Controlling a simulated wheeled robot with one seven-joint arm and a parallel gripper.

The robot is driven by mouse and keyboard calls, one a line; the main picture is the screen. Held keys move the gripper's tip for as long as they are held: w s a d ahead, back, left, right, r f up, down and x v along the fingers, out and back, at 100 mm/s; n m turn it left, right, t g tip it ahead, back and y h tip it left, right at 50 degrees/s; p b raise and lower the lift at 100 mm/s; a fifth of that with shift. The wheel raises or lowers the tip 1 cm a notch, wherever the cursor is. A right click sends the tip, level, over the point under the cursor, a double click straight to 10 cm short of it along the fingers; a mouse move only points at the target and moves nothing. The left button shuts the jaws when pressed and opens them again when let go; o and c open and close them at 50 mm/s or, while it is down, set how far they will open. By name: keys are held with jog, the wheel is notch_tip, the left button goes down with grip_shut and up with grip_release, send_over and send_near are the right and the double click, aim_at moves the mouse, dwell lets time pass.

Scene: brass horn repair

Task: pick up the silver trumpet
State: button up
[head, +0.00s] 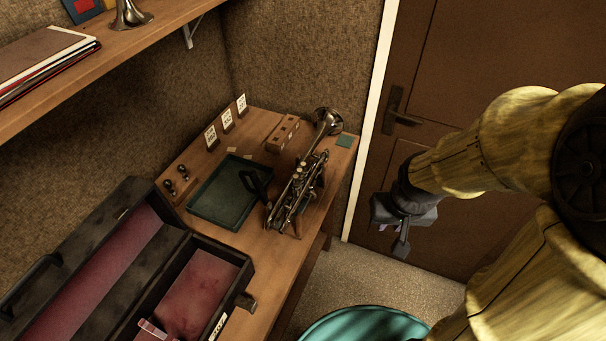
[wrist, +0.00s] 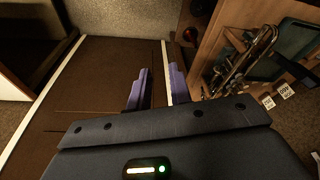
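The silver trumpet (head: 293,197) lies near the right edge of the wooden workbench, its bell (head: 328,122) toward the back corner. It also shows at the upper right of the wrist view (wrist: 243,64). In the head view a dark support seems to be under it, but I cannot tell its shape. My gripper (head: 394,234) hangs in the air to the right of the bench, in front of the door and apart from the trumpet. In the wrist view my gripper (wrist: 159,86) has its two purple fingers apart with nothing between them.
A dark green tray (head: 215,216) lies left of the trumpet, with a dark handled thing at its edge. An open black case (head: 197,292) with red lining fills the front left. A wooden block (head: 282,134) and white cards stand behind. A shelf (head: 90,55) overhangs upper left.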

jog(key=w+a+f+m+y+b, duration=0.1)
jog(key=w+f+y+b, duration=0.15)
jog(key=f, duration=0.55)
jog(key=w+a+f+t+y+b, duration=0.1)
jog(key=w+a+f+b, duration=0.1)
jog(key=w+f+b, duration=0.35)
jog(key=w+a+f+m+y+b, duration=0.1)
jog(key=w+f+y+b, duration=0.1)
jog(key=f, duration=0.8)
jog(key=w+a+m+t+y+b, duration=0.3)
jog(key=w+y, duration=0.1)
jog(key=w+d+r+m+t+y+b, duration=0.2)
jog(key=w+r+t+y+b, duration=0.1)
jog(key=w+r+t+y, duration=0.1)
notch_tip(320, 180, up, 3)
jog(key=shift+f+y, duration=0.15)
jog(key=shift+y, duration=0.3)
jog(key=p+x, duration=0.1)
jog(key=x, duration=1)
jog(key=shift+w+a, duration=0.1)
jog(key=shift+w, duration=0.2)
